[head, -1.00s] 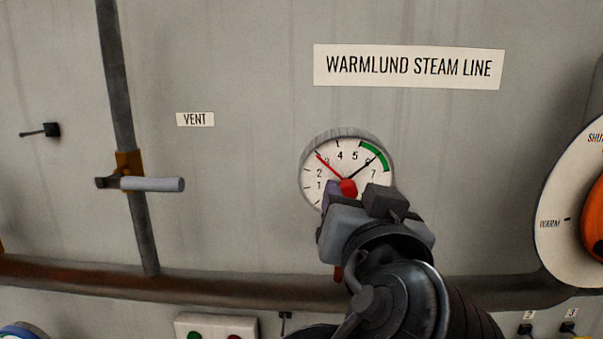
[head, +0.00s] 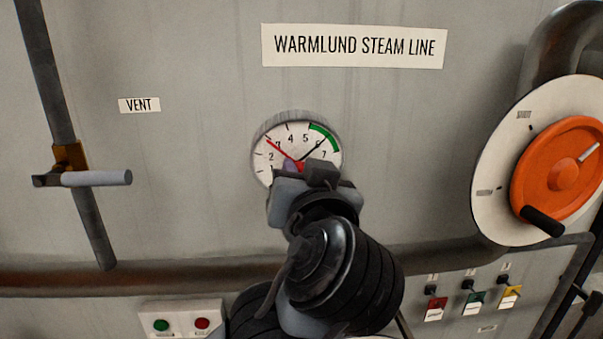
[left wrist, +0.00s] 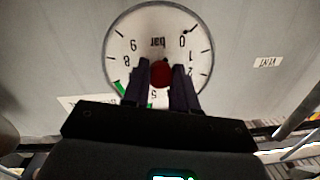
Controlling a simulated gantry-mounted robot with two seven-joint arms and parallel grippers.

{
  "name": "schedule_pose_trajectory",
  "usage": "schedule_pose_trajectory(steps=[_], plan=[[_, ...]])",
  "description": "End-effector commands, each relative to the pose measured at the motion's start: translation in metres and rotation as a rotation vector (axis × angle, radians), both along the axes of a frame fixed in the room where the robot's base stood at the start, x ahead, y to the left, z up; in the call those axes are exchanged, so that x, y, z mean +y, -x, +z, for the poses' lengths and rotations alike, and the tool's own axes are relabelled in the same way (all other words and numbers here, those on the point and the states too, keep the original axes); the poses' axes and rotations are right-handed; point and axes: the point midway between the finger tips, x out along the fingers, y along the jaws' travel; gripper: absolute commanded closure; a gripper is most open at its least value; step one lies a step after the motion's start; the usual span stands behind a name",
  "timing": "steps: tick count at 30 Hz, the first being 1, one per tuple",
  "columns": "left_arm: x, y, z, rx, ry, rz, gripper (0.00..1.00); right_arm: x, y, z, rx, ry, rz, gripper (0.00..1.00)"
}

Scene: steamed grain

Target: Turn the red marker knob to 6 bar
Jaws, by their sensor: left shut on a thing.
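The white round gauge (head: 285,134) sits on the grey wall in the middle of the head view. Its red marker (head: 277,147) points up and left, near 3. Its black needle (head: 314,147) points up and right, near 6. A green band (head: 324,134) runs along the upper right of the scale. My left gripper (head: 304,171) is shut on the red marker knob (left wrist: 160,74) at the dial's centre. In the left wrist view the dial (left wrist: 125,62) appears upside down, with a finger on each side of the knob. My fingers and arm hide the lower dial. My right gripper is out of view.
An orange handwheel (head: 555,165) on a white disc is at the right. A vent lever (head: 97,178) is on a pipe at the left. A horizontal pipe (head: 190,275) runs below the gauge. A button box (head: 181,321) and several tagged switches (head: 474,297) are lower down.

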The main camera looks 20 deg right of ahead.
Motion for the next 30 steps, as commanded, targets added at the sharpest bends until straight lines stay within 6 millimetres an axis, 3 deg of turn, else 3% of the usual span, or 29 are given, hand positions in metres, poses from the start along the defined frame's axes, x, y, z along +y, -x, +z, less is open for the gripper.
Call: schedule_pose_trajectory(steps=[14,30], plan=[[-0.001,0.001,0.000,-0.018,-0.041,0.007,1.00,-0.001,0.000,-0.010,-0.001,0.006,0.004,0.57],[-0.003,0.002,-0.004,-0.132,-0.432,0.093,1.00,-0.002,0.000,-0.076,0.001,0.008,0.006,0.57]])
